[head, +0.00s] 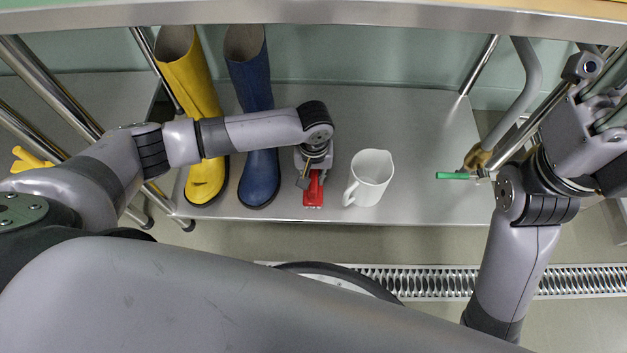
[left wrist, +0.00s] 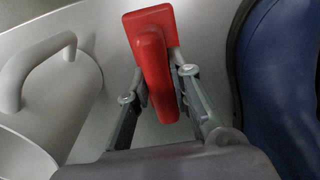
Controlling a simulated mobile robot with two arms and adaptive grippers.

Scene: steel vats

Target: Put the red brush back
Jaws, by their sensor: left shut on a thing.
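The red brush (head: 313,190) is between the blue boot and the white jug, over the front part of the steel shelf (head: 420,130). My left gripper (head: 314,175) points down and is shut on the brush. The left wrist view shows the red brush (left wrist: 150,45) between the two fingers of the left gripper (left wrist: 157,82). I cannot tell whether the brush touches the shelf. My right gripper (head: 590,85) is at the upper right, away from the brush. Its finger opening is not clear.
A yellow boot (head: 205,180) and a blue boot (head: 259,180) stand left of the brush. A white jug (head: 373,175) stands close on its right. A green-handled item (head: 452,176) is at the shelf's right end. A steel top edge (head: 300,13) runs above the shelf.

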